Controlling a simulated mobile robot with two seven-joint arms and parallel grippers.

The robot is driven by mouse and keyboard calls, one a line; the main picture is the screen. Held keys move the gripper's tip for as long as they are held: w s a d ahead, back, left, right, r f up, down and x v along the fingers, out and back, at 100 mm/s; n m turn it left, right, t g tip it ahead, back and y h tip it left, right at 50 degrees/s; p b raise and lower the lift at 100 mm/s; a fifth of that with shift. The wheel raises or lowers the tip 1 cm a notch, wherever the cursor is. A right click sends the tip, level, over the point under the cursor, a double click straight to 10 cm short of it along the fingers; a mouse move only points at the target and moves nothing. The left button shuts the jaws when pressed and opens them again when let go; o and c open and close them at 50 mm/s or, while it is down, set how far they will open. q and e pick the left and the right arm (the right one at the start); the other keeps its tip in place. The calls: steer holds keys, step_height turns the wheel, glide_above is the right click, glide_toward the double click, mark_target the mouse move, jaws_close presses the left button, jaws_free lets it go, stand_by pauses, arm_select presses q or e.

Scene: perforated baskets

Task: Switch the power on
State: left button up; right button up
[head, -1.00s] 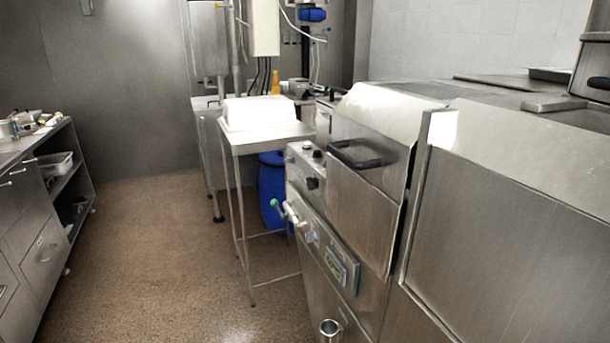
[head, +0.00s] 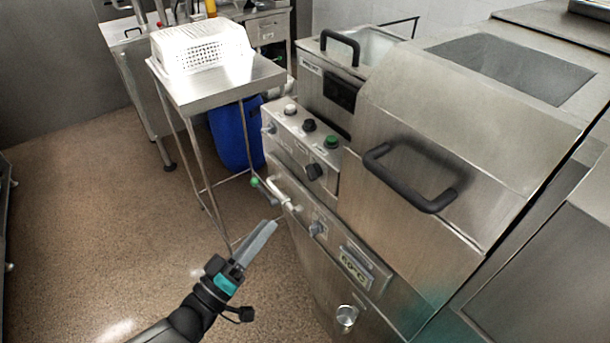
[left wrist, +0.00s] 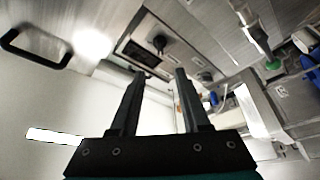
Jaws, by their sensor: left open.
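The steel appliance's control panel (head: 298,138) carries a white button (head: 290,109), a black knob (head: 309,125) and a green button (head: 332,141) on its sloped top. Another black knob (head: 314,171) is on its front face. Lower down are a grey knob (head: 317,229) and a digital display (head: 355,265). My left gripper (head: 262,240) is in front of the appliance, below the panel and apart from it. In the left wrist view its two fingers (left wrist: 156,78) are spread with nothing between them. My right gripper is not in view.
A lever with a green tip (head: 256,182) sticks out from the front. The lid's black handle (head: 410,180) also projects. A white perforated basket (head: 203,50) stands on a steel table (head: 215,84) at the back left, with a blue barrel (head: 238,135) below. Floor at left is clear.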

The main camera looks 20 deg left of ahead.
mark_target(308, 177)
arm_select(q)
steer(key=x, duration=1.4)
steer(key=shift+w+d, duration=0.15)
steer(key=shift+c, duration=0.3)
jaws_close()
